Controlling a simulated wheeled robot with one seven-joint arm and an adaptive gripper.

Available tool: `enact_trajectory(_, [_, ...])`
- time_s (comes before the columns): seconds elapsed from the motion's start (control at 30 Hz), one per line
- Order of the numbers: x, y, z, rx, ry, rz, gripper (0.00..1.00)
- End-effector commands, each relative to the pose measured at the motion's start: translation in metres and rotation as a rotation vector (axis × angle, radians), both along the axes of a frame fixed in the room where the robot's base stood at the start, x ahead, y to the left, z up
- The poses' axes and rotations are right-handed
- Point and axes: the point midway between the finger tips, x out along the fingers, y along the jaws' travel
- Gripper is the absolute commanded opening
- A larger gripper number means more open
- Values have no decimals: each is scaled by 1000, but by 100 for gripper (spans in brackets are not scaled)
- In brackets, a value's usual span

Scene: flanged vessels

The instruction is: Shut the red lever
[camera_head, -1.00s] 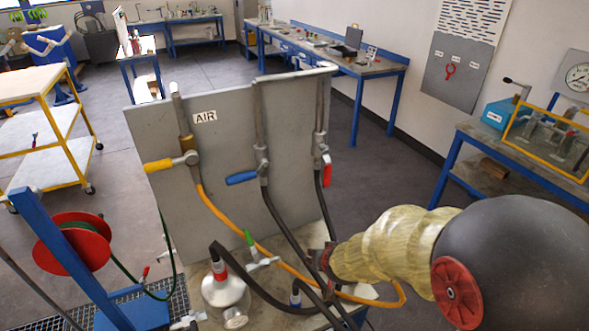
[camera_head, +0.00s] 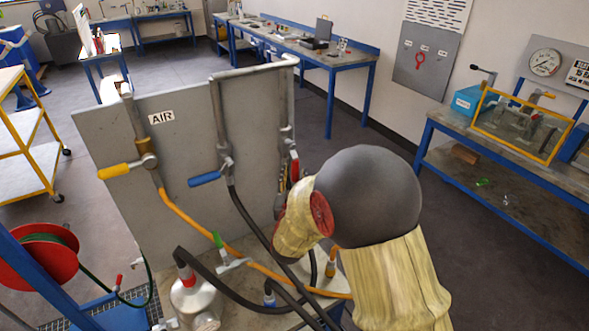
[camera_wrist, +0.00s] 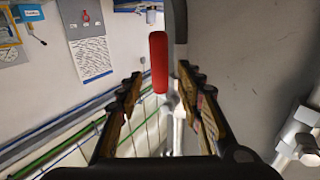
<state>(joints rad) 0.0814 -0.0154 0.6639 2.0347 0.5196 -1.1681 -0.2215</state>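The red lever (camera_head: 294,167) hangs along the right-hand pipe of the grey upright panel (camera_head: 120,200), its handle pointing down, partly hidden by my arm. In the wrist view the red lever (camera_wrist: 159,62) shows lengthwise between my fingers, beside the grey pipe (camera_wrist: 176,30). My gripper (camera_wrist: 160,78) is open, one finger on each side of the lever, with gaps visible on both sides. I cannot tell whether the fingertips reach as far as the lever. In the head view my gripper (camera_head: 282,188) is mostly hidden behind my wrist, close to the lever.
A blue lever (camera_head: 205,179) and a yellow lever (camera_head: 114,171) are on the panel's other pipes. A blue bench (camera_head: 440,124) stands at the right. Open floor lies behind the panel.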

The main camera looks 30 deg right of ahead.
Motion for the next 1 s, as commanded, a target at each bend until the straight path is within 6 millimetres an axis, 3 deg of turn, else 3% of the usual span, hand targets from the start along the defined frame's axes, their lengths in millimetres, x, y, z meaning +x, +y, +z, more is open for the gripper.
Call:
enact_trajectory(0.3, [32, -20, -1, 1, 2, 0, 37])
enact_trajectory(0.63, [35, -22, 0, 1, 2, 1, 37])
enact_trajectory(1.0, [35, -22, -1, 1, 2, 2, 16])
